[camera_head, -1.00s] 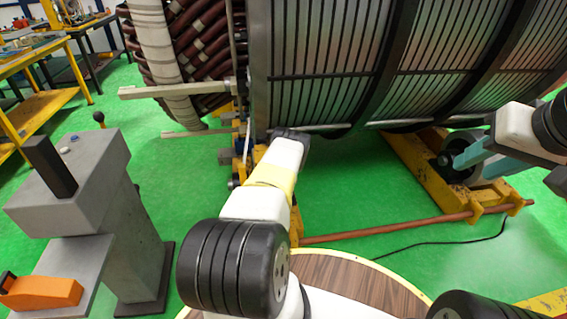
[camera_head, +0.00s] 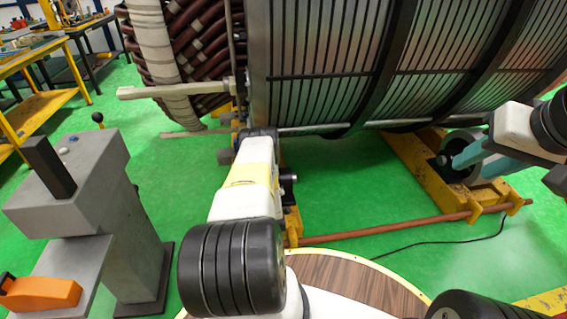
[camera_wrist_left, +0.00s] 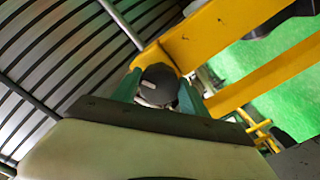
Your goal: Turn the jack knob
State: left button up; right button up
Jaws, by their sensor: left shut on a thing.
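The jack knob (camera_wrist_left: 158,86) is a dark, rounded piece with a small pale mark, below a yellow beam in the left wrist view. My left gripper (camera_wrist_left: 160,90) has its teal fingers on either side of it and is shut on it. In the head view, my left wrist and forearm hide the knob and the left fingers. My right gripper (camera_head: 464,157) shows its teal fingers at the right, over the yellow roller stand; how far apart they are is unclear.
The large ribbed stator (camera_head: 330,70) fills the back. A yellow roller stand (camera_head: 420,165) and a reddish rod (camera_head: 390,229) lie below it. A grey machine (camera_head: 125,215) stands at the left and a round wooden top (camera_head: 350,280) in front.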

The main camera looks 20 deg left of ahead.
pick_arm(q)
jog(key=n, duration=1.2)
jog(key=shift+d+r+n, duration=0.15)
jog(key=shift+d+n, duration=0.05)
jog(key=shift+n, duration=0.2)
dwell(0.3)
jog(key=o, duration=1.4)
jog(key=shift+c, duration=0.2)
jog(key=v, duration=0.7)
jog(key=shift+s, duration=0.4)
jog(key=shift+w+d+r, duration=0.1)
jog(key=shift+d, duration=0.05)
